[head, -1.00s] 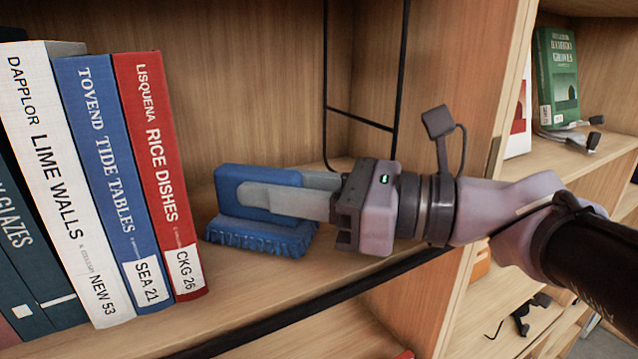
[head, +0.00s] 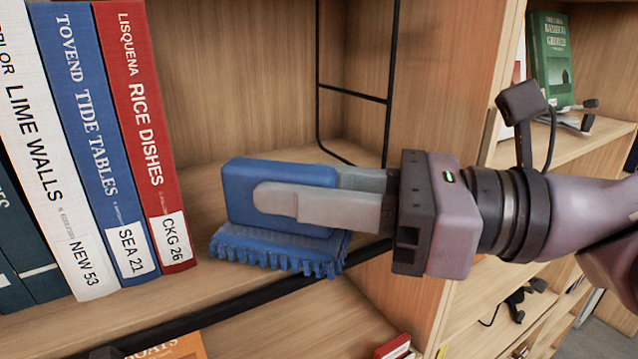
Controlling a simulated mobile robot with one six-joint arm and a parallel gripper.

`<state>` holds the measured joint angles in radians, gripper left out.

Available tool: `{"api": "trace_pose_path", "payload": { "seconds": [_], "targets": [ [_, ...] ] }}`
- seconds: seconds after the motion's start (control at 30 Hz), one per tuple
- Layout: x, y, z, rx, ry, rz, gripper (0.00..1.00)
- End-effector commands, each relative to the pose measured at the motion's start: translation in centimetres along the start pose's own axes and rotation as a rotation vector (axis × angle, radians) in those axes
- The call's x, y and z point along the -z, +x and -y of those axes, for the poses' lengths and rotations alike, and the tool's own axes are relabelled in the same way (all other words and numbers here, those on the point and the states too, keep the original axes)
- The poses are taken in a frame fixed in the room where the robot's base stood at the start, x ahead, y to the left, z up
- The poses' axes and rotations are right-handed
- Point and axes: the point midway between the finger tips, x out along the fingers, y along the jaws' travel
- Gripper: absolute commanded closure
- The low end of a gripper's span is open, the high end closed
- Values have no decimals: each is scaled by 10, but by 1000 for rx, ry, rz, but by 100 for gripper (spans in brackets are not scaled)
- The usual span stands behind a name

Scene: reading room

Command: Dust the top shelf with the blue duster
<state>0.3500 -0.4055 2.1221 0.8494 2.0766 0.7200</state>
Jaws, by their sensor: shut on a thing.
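The blue duster (head: 245,190) has a block-shaped handle and a fringed pad (head: 275,250) beneath it. My gripper (head: 290,200) is shut on the duster's handle, coming in from the right. The duster is at the front part of the wooden shelf (head: 185,292), right of the red book, with its pad overlapping the dark front edge strip in the picture. I cannot tell whether the pad touches the board. The far finger is mostly hidden behind the handle.
Upright books stand on the left: a red one (head: 143,130), a blue one (head: 92,130) and a white one (head: 45,150). A black wire bookend (head: 355,93) stands behind. A wooden upright (head: 440,95) closes the right side. The board behind the duster is bare.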

Motion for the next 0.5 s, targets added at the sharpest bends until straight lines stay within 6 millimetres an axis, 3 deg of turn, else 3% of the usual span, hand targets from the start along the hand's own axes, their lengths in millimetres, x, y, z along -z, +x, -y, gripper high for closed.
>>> {"api": "trace_pose_path", "payload": {
  "seconds": [0.33,0.5],
  "targets": [
    [-1,-4,-3,0,0,1,100],
    [3,-16,9,2,1,0,100]
  ]
}}
